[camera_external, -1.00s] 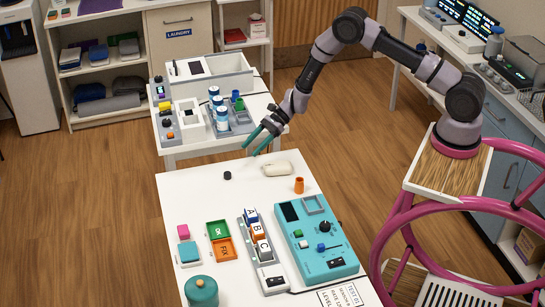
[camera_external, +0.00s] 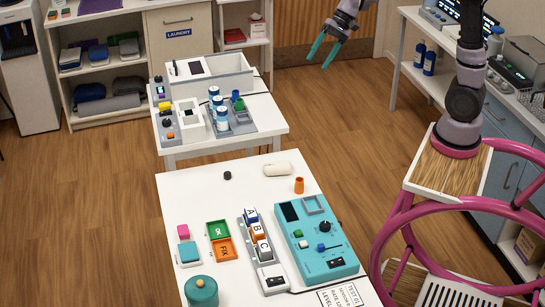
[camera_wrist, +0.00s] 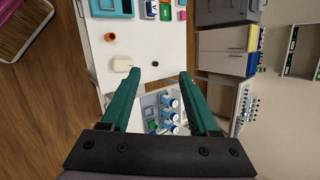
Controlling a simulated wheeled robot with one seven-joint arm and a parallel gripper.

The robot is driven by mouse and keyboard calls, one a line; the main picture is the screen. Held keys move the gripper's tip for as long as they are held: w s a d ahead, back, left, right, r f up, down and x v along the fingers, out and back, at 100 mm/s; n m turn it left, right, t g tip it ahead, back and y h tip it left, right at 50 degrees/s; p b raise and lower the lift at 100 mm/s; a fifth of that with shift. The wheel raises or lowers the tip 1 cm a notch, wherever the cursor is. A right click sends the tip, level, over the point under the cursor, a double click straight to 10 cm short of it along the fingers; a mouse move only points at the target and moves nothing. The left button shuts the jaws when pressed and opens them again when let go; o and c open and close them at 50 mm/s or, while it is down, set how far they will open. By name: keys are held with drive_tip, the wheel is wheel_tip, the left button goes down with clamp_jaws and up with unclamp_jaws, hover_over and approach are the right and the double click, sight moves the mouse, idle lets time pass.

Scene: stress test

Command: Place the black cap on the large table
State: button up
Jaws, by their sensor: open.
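The small black cap (camera_external: 227,175) rests on the large white table (camera_external: 190,205), near its far edge and left of a cream rounded object (camera_external: 277,169). The cap also shows as a dark dot in the wrist view (camera_wrist: 155,64). My gripper (camera_external: 317,55) is open and empty, with two teal fingers. It is raised over the floor, beyond the large table and to the right of the smaller back table, well apart from the cap. In the wrist view its fingers (camera_wrist: 160,78) are spread wide with nothing between them touching.
The large table also holds an orange cup (camera_external: 299,185), a teal panel (camera_external: 322,250), lettered blocks (camera_external: 257,232), green and orange trays (camera_external: 220,240) and a teal pot (camera_external: 201,291). The back table (camera_external: 268,128) carries blue-white cans (camera_external: 222,119). Its front right corner is bare.

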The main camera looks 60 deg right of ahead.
drive_tip(key=s+d+r+n+t+h, duration=0.2)
drive_tip(key=s+d, duration=0.3)
drive_tip(key=s, duration=0.5)
drive_tip(key=s+d+r+n+t+h, duration=0.2)
drive_tip(key=s+d+r+n+h, duration=0.1)
drive_tip(key=s, duration=0.8)
drive_tip(key=shift+s+d+r+n, duration=0.35)
drive_tip(key=shift+d+r, duration=0.35)
drive_tip(key=shift+d, duration=0.45)
